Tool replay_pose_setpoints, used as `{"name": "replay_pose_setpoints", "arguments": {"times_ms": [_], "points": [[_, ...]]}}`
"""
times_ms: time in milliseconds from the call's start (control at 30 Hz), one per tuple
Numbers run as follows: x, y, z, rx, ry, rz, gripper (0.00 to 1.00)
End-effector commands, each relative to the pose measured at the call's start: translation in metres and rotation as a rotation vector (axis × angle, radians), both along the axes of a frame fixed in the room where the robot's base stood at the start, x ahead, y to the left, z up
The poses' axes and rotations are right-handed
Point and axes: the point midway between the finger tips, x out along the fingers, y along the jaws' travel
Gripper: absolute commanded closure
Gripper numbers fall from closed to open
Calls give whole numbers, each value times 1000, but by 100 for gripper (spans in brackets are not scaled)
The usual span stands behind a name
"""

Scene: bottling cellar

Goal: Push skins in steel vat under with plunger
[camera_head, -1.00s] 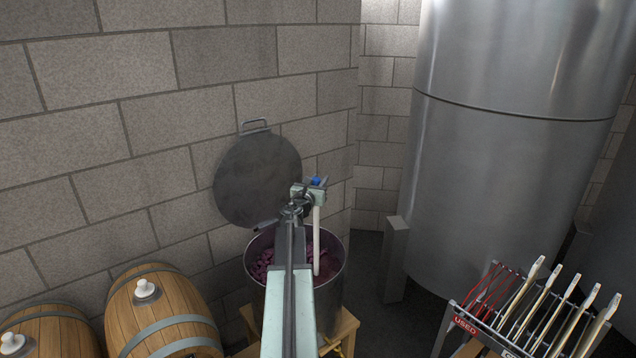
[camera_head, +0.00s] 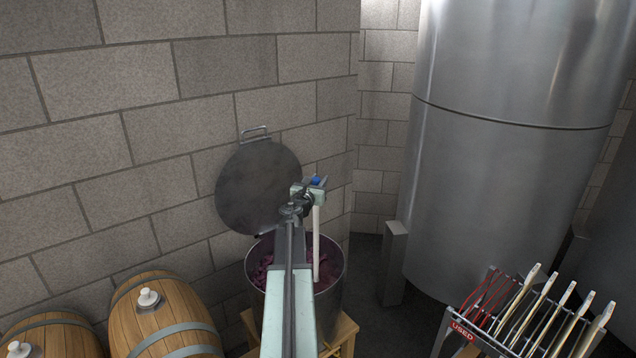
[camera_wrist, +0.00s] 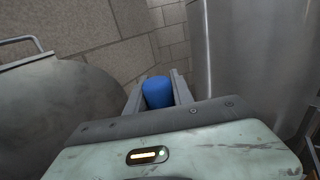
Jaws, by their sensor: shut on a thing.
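The steel vat (camera_head: 335,295) stands open on a wooden stand, with purple grape skins (camera_head: 328,262) inside. My gripper (camera_head: 317,184) is above the vat, shut on the plunger (camera_head: 316,245). The plunger has a pale upright shaft and a blue top, which shows between my fingers in the wrist view (camera_wrist: 157,92). The shaft reaches down into the vat among the skins. Its lower end is hidden in the vat. My arm covers part of the vat's front and middle.
The vat's round lid (camera_head: 258,188) is raised behind it against the block wall. Wooden barrels (camera_head: 165,318) with white bungs lie at the left. A large steel tank (camera_head: 505,150) stands at the right. A rack marked USED (camera_head: 463,330) holds several pale-handled tools at the lower right.

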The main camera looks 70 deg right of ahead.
Motion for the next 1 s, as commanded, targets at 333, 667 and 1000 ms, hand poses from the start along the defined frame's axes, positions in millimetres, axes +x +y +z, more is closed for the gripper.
{"name": "replay_pose_setpoints", "arguments": {"times_ms": [333, 667, 1000], "points": [[0, 0, 46, 0, 0, 0, 100], [0, 0, 81, 0, 0, 0, 100], [0, 0, 81, 0, 1, 0, 100]]}}
